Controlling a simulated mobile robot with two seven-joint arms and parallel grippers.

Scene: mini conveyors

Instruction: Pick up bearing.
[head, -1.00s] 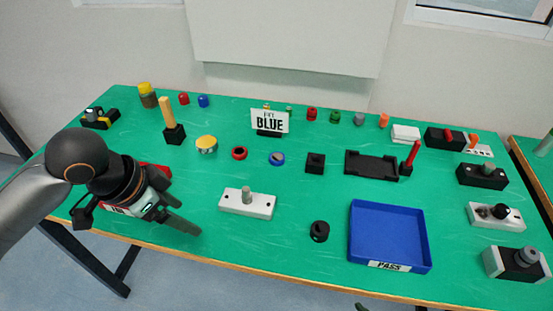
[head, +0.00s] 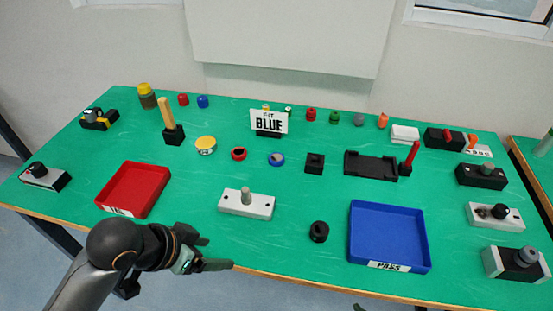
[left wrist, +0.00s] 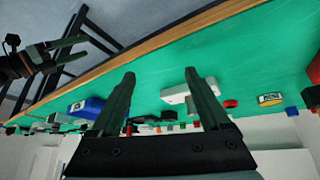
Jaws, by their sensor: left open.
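Ring-shaped parts lie on the green table: a blue ring (head: 276,158), a red ring (head: 239,153) and a thicker black ring (head: 319,231) nearer the front edge. I cannot tell for sure which one is the bearing. My left gripper (head: 220,252) is open and empty near the front edge, left of the black ring and below the white block with a grey post (head: 246,203). In the left wrist view its two fingers (left wrist: 160,75) stand apart with nothing between them.
A red tray (head: 134,190) lies left, a blue tray (head: 390,235) marked "PASS" right. Fixtures line the right side. Several small coloured caps stand along the back. The front strip between gripper and black ring is clear.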

